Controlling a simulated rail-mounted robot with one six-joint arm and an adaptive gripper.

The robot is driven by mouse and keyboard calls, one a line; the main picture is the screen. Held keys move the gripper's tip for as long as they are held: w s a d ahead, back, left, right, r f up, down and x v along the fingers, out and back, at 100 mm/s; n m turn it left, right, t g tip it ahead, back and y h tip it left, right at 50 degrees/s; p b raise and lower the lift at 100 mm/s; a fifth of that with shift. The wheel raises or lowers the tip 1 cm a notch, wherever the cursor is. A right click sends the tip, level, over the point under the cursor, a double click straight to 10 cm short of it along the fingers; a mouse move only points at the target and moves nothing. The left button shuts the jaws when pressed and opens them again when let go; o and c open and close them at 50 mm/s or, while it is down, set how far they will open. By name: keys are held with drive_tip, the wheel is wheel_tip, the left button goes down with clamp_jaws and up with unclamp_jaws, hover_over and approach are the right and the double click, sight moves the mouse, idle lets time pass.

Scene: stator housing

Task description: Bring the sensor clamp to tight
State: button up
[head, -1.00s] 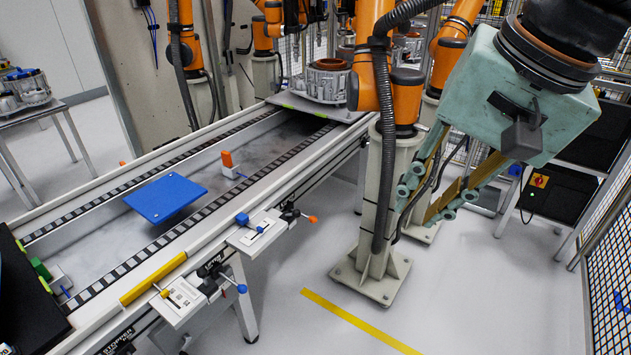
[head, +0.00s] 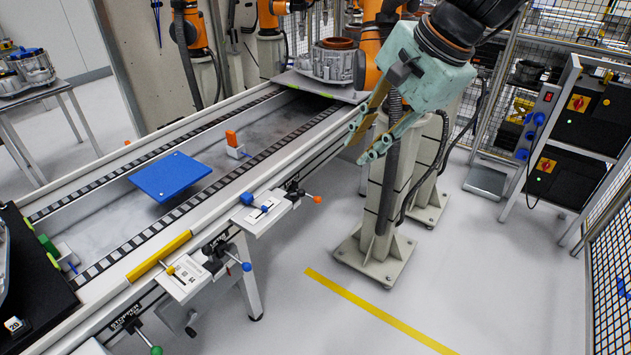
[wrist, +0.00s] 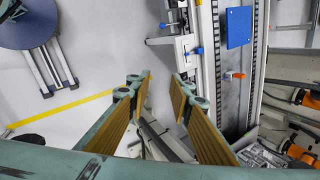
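I cannot read which fitting is the sensor clamp. Two small bracket plates are on the conveyor's near side rail. One bracket (head: 262,208) has a blue knob and a lever with an orange ball (head: 318,200). The other bracket (head: 190,278) has a yellow knob and a lever with a blue ball (head: 246,267). A green ball lever (head: 156,350) sits lower left, near a label reading "STOPPER". My gripper (head: 357,148) is in the air right of the brackets, its fingers apart and empty. In the wrist view my gripper (wrist: 159,80) also shows open, with a bracket (wrist: 187,48) beyond the fingertips.
The conveyor (head: 215,196) carries a blue plate (head: 170,176) and an orange-topped block (head: 232,140). A stator housing (head: 334,60) stands at its far end. An orange robot's pale pedestal (head: 375,220) rises behind my gripper. The floor around the yellow line (head: 365,305) is clear.

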drive_tip(key=w+a+f+m, duration=0.3)
drive_tip(key=w+a+f, duration=0.15)
drive_tip(key=w, duration=0.45)
drive_tip(key=m+y+b, duration=0.1)
drive_tip(key=m, duration=1)
hover_over(304, 192)
drive_tip(key=s+d, duration=0.3)
drive_tip(key=d, duration=0.1)
wheel_tip(304, 192, down, 28)
drive_tip(key=shift+w+d, duration=0.15)
drive_tip(key=shift+f+b, duration=0.1)
drive_tip(key=shift+b, duration=0.2)
drive_tip(key=shift+b+x, duration=1.6)
drive_tip(key=shift+x, duration=2.4)
drive_tip(key=shift+w+a+f, duration=0.2)
drive_tip(key=shift+w+a, duration=0.05)
drive_tip(key=shift+w, duration=0.05)
drive_tip(key=shift+c, duration=0.7)
